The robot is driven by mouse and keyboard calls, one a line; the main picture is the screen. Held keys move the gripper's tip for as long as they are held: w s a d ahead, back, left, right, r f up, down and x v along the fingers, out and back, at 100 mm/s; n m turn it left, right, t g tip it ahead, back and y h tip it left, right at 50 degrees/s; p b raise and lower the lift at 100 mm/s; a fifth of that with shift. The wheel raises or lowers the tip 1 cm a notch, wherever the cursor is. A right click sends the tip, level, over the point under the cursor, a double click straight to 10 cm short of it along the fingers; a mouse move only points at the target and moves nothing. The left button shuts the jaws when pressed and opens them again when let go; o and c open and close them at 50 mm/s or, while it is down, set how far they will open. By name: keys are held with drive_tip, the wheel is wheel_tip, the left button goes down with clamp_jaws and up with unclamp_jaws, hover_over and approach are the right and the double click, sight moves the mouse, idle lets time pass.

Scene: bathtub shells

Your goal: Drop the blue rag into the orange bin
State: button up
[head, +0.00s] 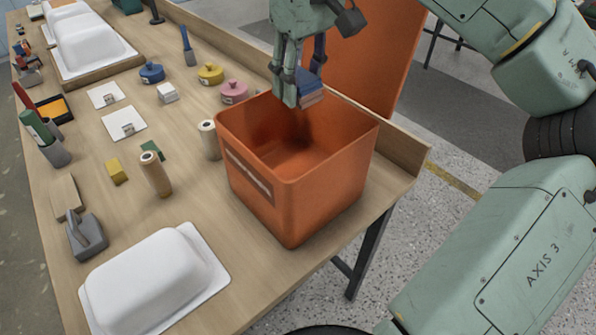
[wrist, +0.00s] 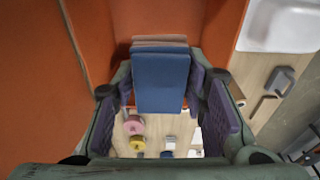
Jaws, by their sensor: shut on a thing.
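The orange bin (head: 300,200) stands open-topped at the near right end of the bench. In the wrist view the rag (wrist: 160,82) sits between the two finger pads. In the head view the fingers hide part of the rag. The part of the bin's inside that I see is empty.
A white tub shell (head: 155,285) lies left of the bin at the near edge. A cream roll (head: 208,140) stands close to the bin's left side. Pink (head: 234,92), yellow (head: 210,74) and blue (head: 151,73) lidded pots stand behind. An orange panel (head: 370,60) rises beyond the bin.

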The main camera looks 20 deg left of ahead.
drive_tip(key=shift+f+b, duration=0.3)
drive_tip(key=shift+f, duration=0.5)
drive_tip(key=shift+r, duration=0.1)
drive_tip(key=o, duration=1.2)
drive_tip(key=r, duration=0.7)
drive_tip(key=shift+s+d+r, duration=0.25)
drive_tip(key=shift+d, duration=0.1)
